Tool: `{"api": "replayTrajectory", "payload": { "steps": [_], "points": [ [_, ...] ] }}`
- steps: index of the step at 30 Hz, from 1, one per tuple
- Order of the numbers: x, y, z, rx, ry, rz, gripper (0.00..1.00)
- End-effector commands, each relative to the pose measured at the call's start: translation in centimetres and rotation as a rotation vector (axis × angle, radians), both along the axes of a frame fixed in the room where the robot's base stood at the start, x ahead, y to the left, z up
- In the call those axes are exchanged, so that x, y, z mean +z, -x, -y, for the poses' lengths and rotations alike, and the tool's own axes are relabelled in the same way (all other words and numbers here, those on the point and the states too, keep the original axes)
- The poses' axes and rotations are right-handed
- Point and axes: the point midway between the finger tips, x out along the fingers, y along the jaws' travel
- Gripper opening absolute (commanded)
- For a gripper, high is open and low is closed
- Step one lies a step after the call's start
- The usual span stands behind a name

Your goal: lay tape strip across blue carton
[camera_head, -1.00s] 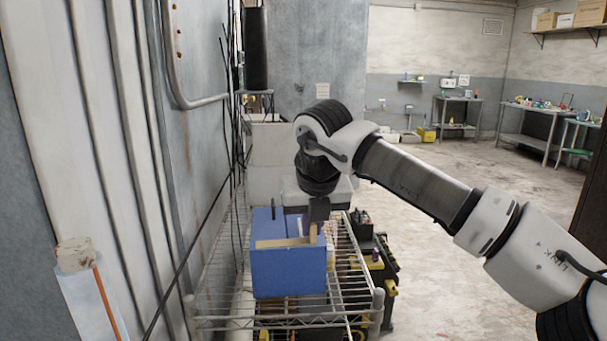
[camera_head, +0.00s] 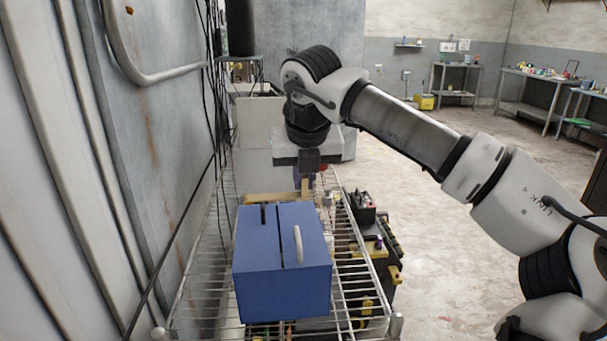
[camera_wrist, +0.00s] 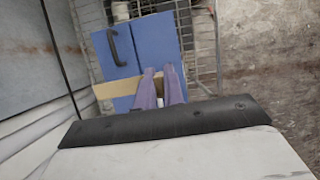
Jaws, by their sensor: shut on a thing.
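The blue carton (camera_head: 283,292) stands on a wire shelf, its two top panels (camera_head: 262,238) flat with a seam between them. A handle (camera_wrist: 113,47) shows on its top. My gripper (camera_head: 308,192) is beyond the carton's far top edge in the head view. It is shut on a tan tape strip (camera_head: 265,198), which extends left from the fingers, with an upright tan piece below the gripper. In the wrist view, the purple fingers (camera_wrist: 160,88) hold the strip (camera_wrist: 118,89), which overlaps the blue carton. I cannot tell whether the strip touches the carton.
The wire shelf (camera_head: 345,290) continues around the carton, close to the wall with hanging cables (camera_head: 213,110) at left. A black and yellow item (camera_head: 372,235) stands at right. Worktables (camera_head: 528,92) are far back; the floor at right is clear.

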Motion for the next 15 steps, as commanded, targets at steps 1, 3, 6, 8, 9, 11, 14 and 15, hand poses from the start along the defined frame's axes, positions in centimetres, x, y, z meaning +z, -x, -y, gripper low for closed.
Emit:
{"api": "replayTrajectory", "payload": {
  "steps": [1, 3, 6, 8, 9, 11, 14, 15],
  "points": [
    [0.0, 0.0, 0.0, 0.0, 0.0, 0.0, 0.0],
    [0.0, 0.0, 0.0, 0.0, 0.0, 0.0, 0.0],
    [-0.1, -0.2, 0.0, 0.002, -0.002, 0.003, 0.0],
    [-0.1, -0.3, 0.0, 0.004, -0.003, 0.006, 0.0],
    [-0.4, -0.3, 0.0, 0.004, -0.003, 0.005, 0.0],
    [-0.8, -0.3, 0.0, 0.004, -0.003, 0.005, 0.0],
    [-1.6, -0.3, 0.0, 0.004, -0.003, 0.005, 0.0],
    [-2.0, -0.3, 0.0, 0.004, -0.003, 0.005, 0.0]
  ]
}}
